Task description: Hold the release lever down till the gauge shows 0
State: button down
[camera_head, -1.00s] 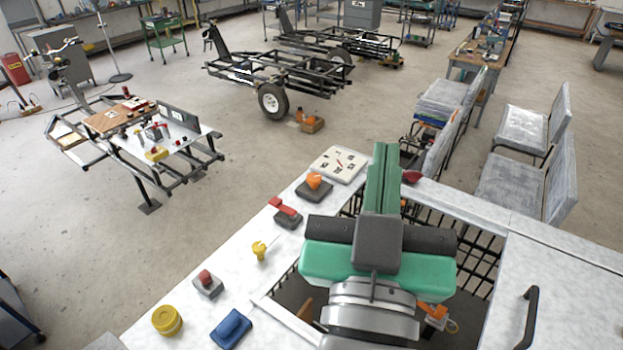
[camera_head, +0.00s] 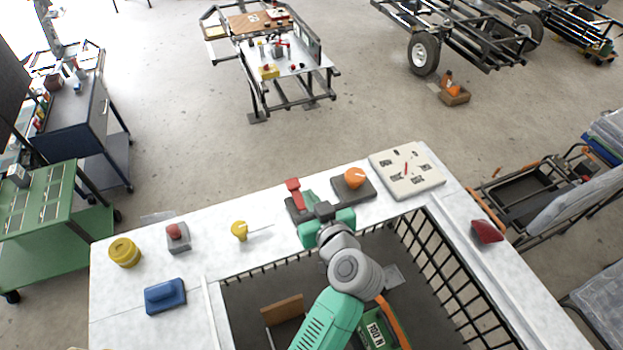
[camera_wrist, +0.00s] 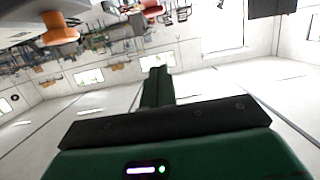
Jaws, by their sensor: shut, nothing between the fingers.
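A red-handled lever (camera_head: 293,190) on a dark base stands on the white worktop, and I take it as the release lever. Its handle stands up, and my gripper hides part of its base. My gripper (camera_head: 307,197) is shut and empty, its green fingers right beside the lever; I cannot tell whether they touch. In the wrist view the shut fingers (camera_wrist: 157,82) point away from the camera, and the lever is not clearly seen. The gauge (camera_head: 407,169) is a white square plate with dark marks and a red needle; the reading is too small to tell.
An orange knob (camera_head: 355,177) on a dark base stands between lever and gauge. A yellow key-like part (camera_head: 240,231), a red button (camera_head: 175,235), a yellow round cap (camera_head: 125,252) and a blue block (camera_head: 165,295) lie to the left. A dark barred well opens in front.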

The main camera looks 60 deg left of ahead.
jog(key=shift+s, duration=0.1)
jog(key=b, duration=0.1)
send_over(297, 192)
jog(key=shift+s+d+f, duration=0.1)
jog(key=shift+d+f, duration=0.15)
jog(key=shift+f, duration=0.35)
jog(key=shift+s+d+f, duration=0.1)
jog(key=shift+d+f, duration=0.1)
jog(key=shift+f, duration=0.35)
jog(key=f+b, duration=0.1)
jog(key=f, duration=0.2)
jog(key=shift+w+a+f+b, duration=0.1)
jog(key=shift+a+f+b, duration=0.1)
jog(key=shift+a+b, duration=0.2)
jog(key=shift+f, duration=0.3)
